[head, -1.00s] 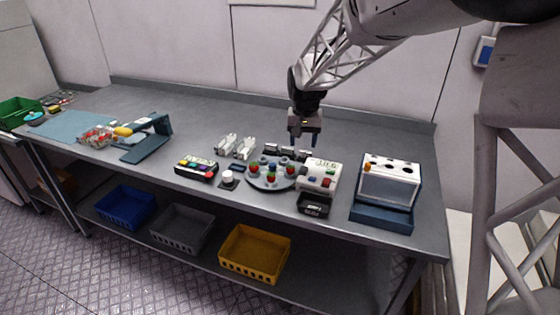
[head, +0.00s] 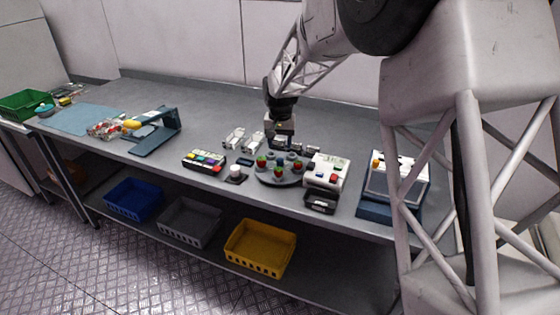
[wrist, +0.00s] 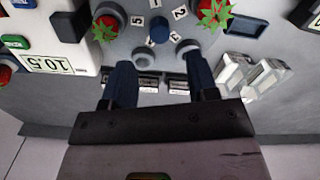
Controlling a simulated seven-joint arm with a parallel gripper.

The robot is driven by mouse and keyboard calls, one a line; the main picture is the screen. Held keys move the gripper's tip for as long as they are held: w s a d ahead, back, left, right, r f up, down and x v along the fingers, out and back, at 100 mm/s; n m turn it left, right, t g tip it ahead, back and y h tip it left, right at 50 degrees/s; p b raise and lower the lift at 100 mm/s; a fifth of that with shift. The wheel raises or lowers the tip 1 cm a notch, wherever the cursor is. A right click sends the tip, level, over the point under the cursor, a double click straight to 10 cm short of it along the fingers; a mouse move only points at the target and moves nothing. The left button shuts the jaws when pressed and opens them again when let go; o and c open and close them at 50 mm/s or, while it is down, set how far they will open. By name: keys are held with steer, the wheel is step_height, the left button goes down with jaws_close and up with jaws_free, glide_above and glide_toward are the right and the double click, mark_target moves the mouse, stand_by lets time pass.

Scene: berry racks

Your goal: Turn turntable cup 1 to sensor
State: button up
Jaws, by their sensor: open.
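The grey round turntable (head: 268,180) stands on the bench with several cups around its rim. Red berries with green leaves sit in some cups; two berries show in the wrist view, at the upper left (wrist: 104,28) and upper right (wrist: 213,14). A blue knob (wrist: 158,30) is at the turntable's centre, ringed by printed numbers. Small digits are hard to match to cups. My gripper (wrist: 160,78) is open and empty, its dark blue fingers over the turntable's far side, apart from the knob. A sensor cannot be identified for certain.
A white box with buttons (head: 327,166) stands close right of the turntable; its display reads 10.5 in the wrist view. A black tray (head: 321,204) is in front of it. White clips (head: 252,143) stand behind left. A small white-topped stand (head: 236,172) is at the left.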

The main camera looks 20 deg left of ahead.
mark_target(280, 159)
steer(key=shift+f, duration=3.9)
steer(key=shift+c, duration=0.5)
jaws_close()
